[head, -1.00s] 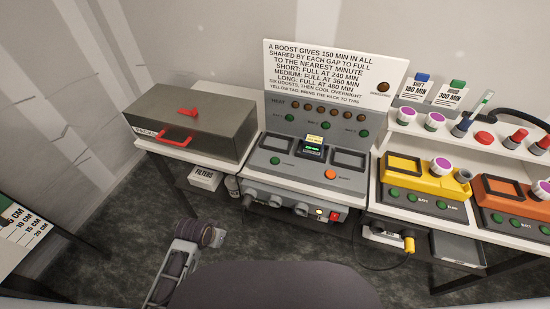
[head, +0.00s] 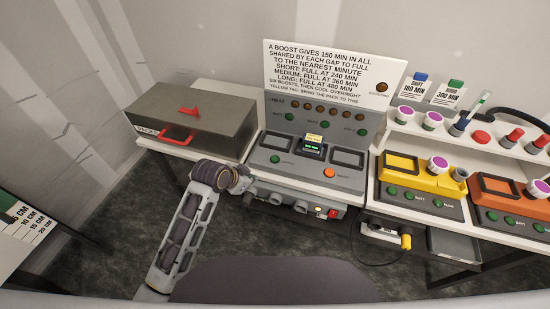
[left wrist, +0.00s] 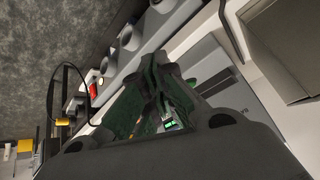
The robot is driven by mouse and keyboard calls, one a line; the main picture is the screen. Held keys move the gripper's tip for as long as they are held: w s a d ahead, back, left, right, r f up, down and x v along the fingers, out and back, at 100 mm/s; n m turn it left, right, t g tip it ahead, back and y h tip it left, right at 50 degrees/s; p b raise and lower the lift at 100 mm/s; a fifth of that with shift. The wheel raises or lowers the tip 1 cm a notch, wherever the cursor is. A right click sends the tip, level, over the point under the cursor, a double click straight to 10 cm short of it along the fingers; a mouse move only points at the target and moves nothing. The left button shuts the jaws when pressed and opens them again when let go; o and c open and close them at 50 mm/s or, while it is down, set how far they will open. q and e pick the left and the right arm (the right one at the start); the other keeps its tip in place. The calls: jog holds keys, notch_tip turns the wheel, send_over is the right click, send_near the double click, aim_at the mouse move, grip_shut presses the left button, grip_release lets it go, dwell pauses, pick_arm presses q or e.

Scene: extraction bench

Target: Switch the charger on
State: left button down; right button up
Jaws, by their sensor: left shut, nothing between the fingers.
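The charger (head: 312,172) is a grey console on the bench, with several round lamps and buttons and a dark pack (head: 311,146) with a green display in its middle bay. A red switch (head: 333,213) sits low on the front of the unit; it also shows in the left wrist view (left wrist: 94,90). My left gripper (head: 247,184) is at the charger's front left corner, to the left of the red switch and apart from it. Its fingers (left wrist: 155,78) are shut and empty in the left wrist view. The switch's position is too small to tell. My right gripper is out of view.
A grey box (head: 200,122) with a red handle stands left of the charger. Yellow (head: 413,178) and orange (head: 505,185) units stand to the right. A black cable with a yellow plug (head: 406,242) hangs below the bench. The floor in front is clear.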

pick_arm(q)
jog(key=w+d+r+m+h, duration=0.1)
jog(key=w+d+r+m, duration=0.2)
jog(key=w, duration=0.3)
jog(key=w+d+r+m+t+h, duration=0.1)
jog(key=w+d+r+m, duration=0.3)
jog(key=w+d+r, duration=0.1)
jog(key=shift+w+d+r, duration=0.25)
jog(key=shift+w+d, duration=0.5)
jog(key=shift+w, duration=0.55)
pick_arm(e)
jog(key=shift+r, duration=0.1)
pick_arm(q)
jog(key=shift+f, duration=0.15)
jog(key=b, duration=0.6)
send_over(277, 160)
jog(key=shift+w+f, duration=0.1)
jog(key=shift+f, duration=4.15)
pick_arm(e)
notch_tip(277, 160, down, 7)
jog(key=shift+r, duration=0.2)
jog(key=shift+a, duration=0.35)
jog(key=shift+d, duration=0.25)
